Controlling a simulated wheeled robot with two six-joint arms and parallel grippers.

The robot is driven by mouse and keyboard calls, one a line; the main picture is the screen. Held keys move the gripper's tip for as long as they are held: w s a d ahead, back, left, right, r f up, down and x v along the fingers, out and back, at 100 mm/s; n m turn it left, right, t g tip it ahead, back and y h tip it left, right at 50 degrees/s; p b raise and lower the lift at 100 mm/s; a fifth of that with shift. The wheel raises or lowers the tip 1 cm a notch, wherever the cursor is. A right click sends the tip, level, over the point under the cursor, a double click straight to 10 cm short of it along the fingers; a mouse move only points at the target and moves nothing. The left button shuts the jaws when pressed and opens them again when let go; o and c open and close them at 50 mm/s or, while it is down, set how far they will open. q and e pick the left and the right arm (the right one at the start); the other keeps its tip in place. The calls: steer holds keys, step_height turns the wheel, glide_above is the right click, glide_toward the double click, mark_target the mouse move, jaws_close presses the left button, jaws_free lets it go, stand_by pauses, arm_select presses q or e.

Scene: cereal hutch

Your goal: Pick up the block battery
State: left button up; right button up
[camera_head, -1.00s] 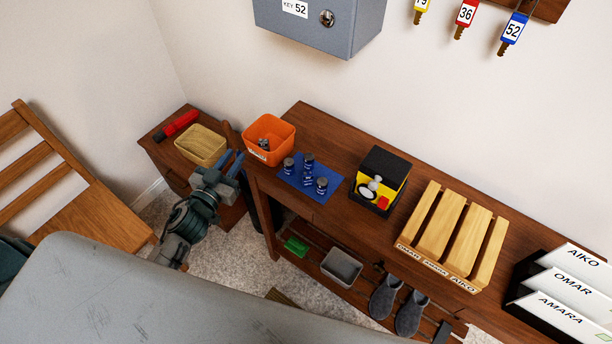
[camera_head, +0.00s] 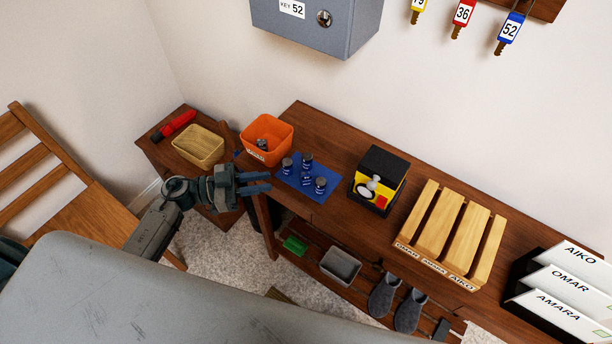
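I cannot make out with certainty which thing is the block battery. Several small dark-blue cylinders with pale bands (camera_head: 320,186) stand on a blue mat (camera_head: 322,198) on the wooden hutch top. An orange bin (camera_head: 283,134) beside the mat holds a small grey and dark item (camera_head: 262,145), too small to identify. My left gripper (camera_head: 268,182) reaches in from the left, just left of the mat and in front of the bin. Its two fingers point right, apart, with nothing visible between them. My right gripper is not in view.
A yellow and black box (camera_head: 378,180) and a wooden slatted rack (camera_head: 450,235) stand right of the mat. A side table (camera_head: 150,155) holds a woven basket (camera_head: 198,145) and a red flashlight-like item (camera_head: 175,126). Grey slippers and a grey bin (camera_head: 340,266) sit on the lower shelf.

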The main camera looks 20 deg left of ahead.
mark_target(306, 179)
arm_select(q)
steer(key=x, duration=0.2)
steer(key=p+x, duration=0.1)
steer(key=x, duration=0.2)
steer(key=p+x, duration=0.1)
steer(key=x, duration=0.1)
steer(key=shift+w+d+r, duration=0.25)
steer(key=shift+r, duration=0.05)
steer(key=shift+w+d+p, duration=0.1)
steer(key=shift+d+p, duration=0.15)
steer(key=shift+p, duration=0.05)
steer(key=shift+f, duration=0.1)
steer(key=shift+c, duration=0.3)
jaws_close()
